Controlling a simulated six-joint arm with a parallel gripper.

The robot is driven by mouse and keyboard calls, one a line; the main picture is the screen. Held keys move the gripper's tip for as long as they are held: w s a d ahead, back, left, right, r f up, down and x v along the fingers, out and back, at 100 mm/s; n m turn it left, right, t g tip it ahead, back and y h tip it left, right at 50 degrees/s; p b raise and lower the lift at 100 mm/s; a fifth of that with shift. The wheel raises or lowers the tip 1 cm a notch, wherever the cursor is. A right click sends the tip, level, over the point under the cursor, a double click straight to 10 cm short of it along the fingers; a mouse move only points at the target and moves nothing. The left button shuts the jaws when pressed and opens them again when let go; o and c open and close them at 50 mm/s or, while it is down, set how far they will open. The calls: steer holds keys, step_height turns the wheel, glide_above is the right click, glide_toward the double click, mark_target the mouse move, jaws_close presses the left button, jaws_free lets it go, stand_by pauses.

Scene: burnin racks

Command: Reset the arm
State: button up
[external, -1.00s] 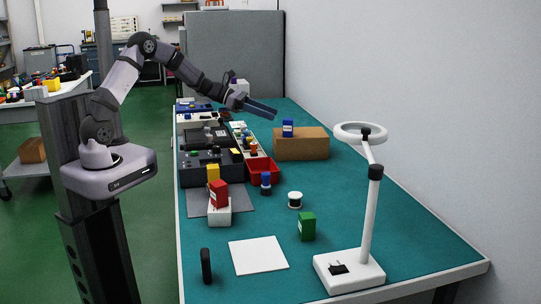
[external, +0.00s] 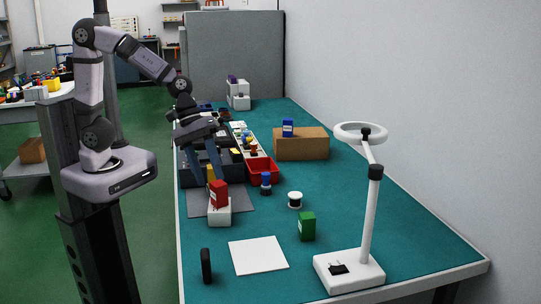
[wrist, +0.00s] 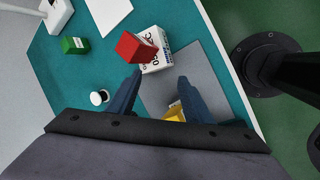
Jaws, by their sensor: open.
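My gripper (external: 207,163) is open and empty, pointing down above the grey mat on the bench's left side. In the wrist view its two fingers (wrist: 157,92) stand apart. A yellow block (wrist: 174,112) shows between and below them, partly hidden. A red block (external: 218,193) rests on a white box (external: 219,213) just in front of the gripper. They also show beyond the fingertips in the wrist view, the red block (wrist: 133,47) tilted across the white box (wrist: 157,58).
A red bin (external: 263,171), a dark blue bottle (external: 266,183), a white spool (external: 295,200) and a green box (external: 307,226) stand to the right. A cardboard box (external: 301,144) carries a blue box (external: 288,128). A ring lamp (external: 370,210) stands front right.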

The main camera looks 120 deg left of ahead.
steer(key=s+d+m+g, duration=0.1)
steer(key=d+m, duration=0.1)
steer(key=s+d+f+m+p, duration=0.1)
steer(key=s+d+m, duration=0.1)
steer(key=m, duration=0.1)
steer(key=s+d+f+m+g, duration=0.1)
steer(key=s+d+m, duration=0.1)
steer(key=d+m, duration=0.1)
steer(key=shift+f+g, duration=0.2)
steer(key=shift+g, duration=0.1)
steer(key=s+d+f+m+g+y+p, duration=0.1)
steer(key=s+d+m+g, duration=0.1)
steer(key=s+d+m, duration=0.2)
steer(key=shift+s+f+m+p, duration=0.35)
steer(key=shift+s+m, duration=1.4)
steer(key=shift+m, duration=1.75)
